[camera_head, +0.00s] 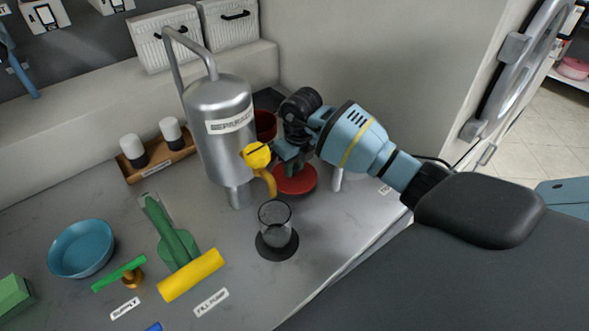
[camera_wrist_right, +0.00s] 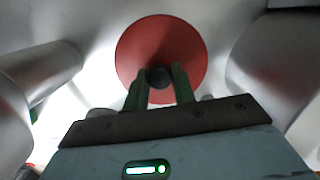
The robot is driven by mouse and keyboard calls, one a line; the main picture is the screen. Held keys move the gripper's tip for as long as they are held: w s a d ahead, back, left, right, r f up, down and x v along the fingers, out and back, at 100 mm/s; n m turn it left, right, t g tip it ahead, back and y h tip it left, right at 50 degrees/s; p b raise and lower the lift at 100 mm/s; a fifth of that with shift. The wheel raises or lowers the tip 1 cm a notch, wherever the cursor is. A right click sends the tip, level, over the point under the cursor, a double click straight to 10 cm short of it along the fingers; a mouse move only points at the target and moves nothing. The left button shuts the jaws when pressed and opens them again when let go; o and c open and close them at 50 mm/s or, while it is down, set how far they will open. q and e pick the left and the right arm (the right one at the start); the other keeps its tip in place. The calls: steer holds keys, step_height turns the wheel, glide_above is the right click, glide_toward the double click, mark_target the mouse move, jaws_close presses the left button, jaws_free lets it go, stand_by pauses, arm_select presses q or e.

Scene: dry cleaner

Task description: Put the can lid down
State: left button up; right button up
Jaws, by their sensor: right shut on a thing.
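The can lid (camera_head: 297,182) is a red disc, low at the counter surface behind the glass and right of the steel tank. In the right wrist view the red lid (camera_wrist_right: 160,45) has a dark round knob (camera_wrist_right: 159,77) at its middle. My right gripper (camera_head: 290,165) reaches over the lid from the right. In the wrist view its two green fingers (camera_wrist_right: 159,88) are shut on the knob. A dark red can (camera_head: 265,125) stands behind, partly hidden by the tank. I cannot tell whether the lid touches the counter. My left gripper is not in view.
The steel tank (camera_head: 221,130) with a yellow-handled tap (camera_head: 257,155) stands close left of my gripper. A glass (camera_head: 274,222) sits on a dark round mat in front. A blue bowl (camera_head: 81,249), green scoop (camera_head: 175,240) and yellow roll (camera_head: 190,275) lie left. Bare counter (camera_head: 335,225) shows right of the glass.

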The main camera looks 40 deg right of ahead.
mark_target(298, 178)
steer(key=shift+f, duration=1.05)
steer(key=o, duration=1)
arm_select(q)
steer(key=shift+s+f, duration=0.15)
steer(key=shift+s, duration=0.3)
arm_select(e)
steer(key=shift+r, duration=0.45)
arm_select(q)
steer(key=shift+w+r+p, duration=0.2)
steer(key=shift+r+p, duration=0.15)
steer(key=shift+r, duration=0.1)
arm_select(e)
step_height(298, 178, up, 12)
steer(key=s, duration=0.1)
steer(key=shift+s+f, duration=0.25)
